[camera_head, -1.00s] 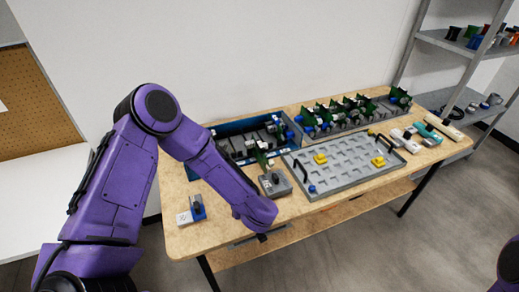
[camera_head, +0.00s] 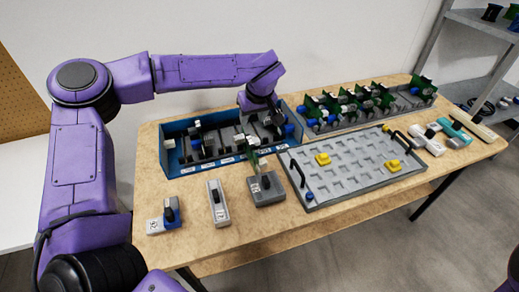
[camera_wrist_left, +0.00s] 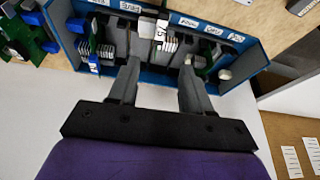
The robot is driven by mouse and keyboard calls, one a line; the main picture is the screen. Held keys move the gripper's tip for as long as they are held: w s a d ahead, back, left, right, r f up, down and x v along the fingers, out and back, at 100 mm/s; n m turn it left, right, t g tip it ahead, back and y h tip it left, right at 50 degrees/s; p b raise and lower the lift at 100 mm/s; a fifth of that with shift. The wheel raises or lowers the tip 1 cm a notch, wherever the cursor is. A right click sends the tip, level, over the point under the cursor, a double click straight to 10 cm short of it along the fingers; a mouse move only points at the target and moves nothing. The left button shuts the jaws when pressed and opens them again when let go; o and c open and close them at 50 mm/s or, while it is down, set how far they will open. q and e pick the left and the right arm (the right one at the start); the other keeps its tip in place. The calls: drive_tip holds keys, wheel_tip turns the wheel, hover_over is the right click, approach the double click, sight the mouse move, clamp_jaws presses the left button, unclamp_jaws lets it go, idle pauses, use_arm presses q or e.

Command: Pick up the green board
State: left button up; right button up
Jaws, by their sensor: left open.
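My left gripper (camera_head: 264,114) points down over the right part of the blue bin (camera_head: 178,168) at the back of the table. In the left wrist view the gripper (camera_wrist_left: 158,72) is open, its two fingers apart over the bin (camera_wrist_left: 252,57). A green board (camera_wrist_left: 206,62) stands in the bin just right of the fingers, and another (camera_wrist_left: 87,22) stands to their left. A grey part with a white label shows between and beyond the fingers. The right gripper is not in view.
A long grey tray (camera_head: 325,131) with several green boards stands right of the bin. A grey pocketed plate (camera_head: 345,174) with yellow pieces and black handles lies in front. A grey block (camera_head: 267,189), a grey device (camera_head: 217,203) and a blue-and-white part (camera_head: 164,217) stand front left.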

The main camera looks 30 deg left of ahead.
use_arm(q)
drive_tip(key=f, duration=0.2)
hover_over(249, 138)
drive_tip(key=s+d, duration=0.1)
drive_tip(key=d, duration=0.1)
wheel_tip(249, 138, down, 5)
drive_tip(key=shift+s+r+b, duration=0.1)
drive_tip(key=shift+r+b, duration=0.05)
drive_tip(key=shift+b, duration=0.2)
drive_tip(key=x, duration=0.2)
drive_tip(key=p+x, duration=0.1)
drive_tip(key=x, duration=0.1)
drive_tip(key=shift+a, duration=0.3)
drive_tip(key=shift+w+a+f, duration=0.15)
drive_tip(key=shift+w+f, duration=0.15)
drive_tip(key=shift+f, duration=0.35)
drive_tip(key=shift+s+r, duration=0.1)
clamp_jaws()
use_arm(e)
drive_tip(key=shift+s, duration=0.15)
